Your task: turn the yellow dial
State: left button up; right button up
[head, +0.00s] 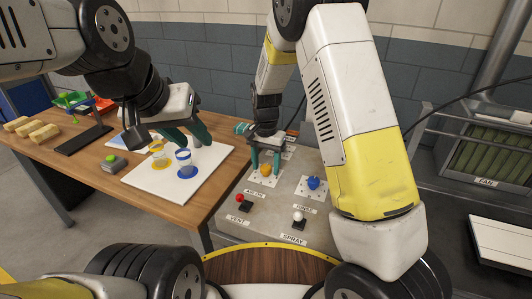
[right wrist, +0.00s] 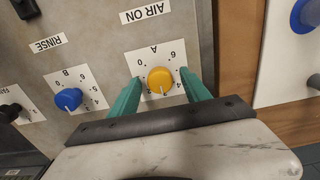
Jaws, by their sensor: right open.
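The yellow dial (head: 266,170) sits on a white numbered plate marked A on the grey panel (head: 258,220). In the right wrist view the yellow dial (right wrist: 160,80) lies between the green fingers of my right gripper (right wrist: 160,92), one finger on each side. The right gripper (head: 265,163) is open around the dial; whether the fingers touch it I cannot tell. The dial's white mark points toward the gripper, near the 3 to 4 side of the scale. My left gripper (head: 192,133) hangs above the wooden table with green fingers; its opening is unclear.
A blue dial (head: 314,183) marked B, a red-knobbed lever (head: 240,198) and a white-knobbed lever (head: 298,217) share the panel.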

grip_shut()
jog(key=shift+n, duration=0.3)
jog(key=n, duration=0.4)
jog(key=shift+r+n, duration=0.1)
jog(key=shift+n, duration=2.1)
grip_release()
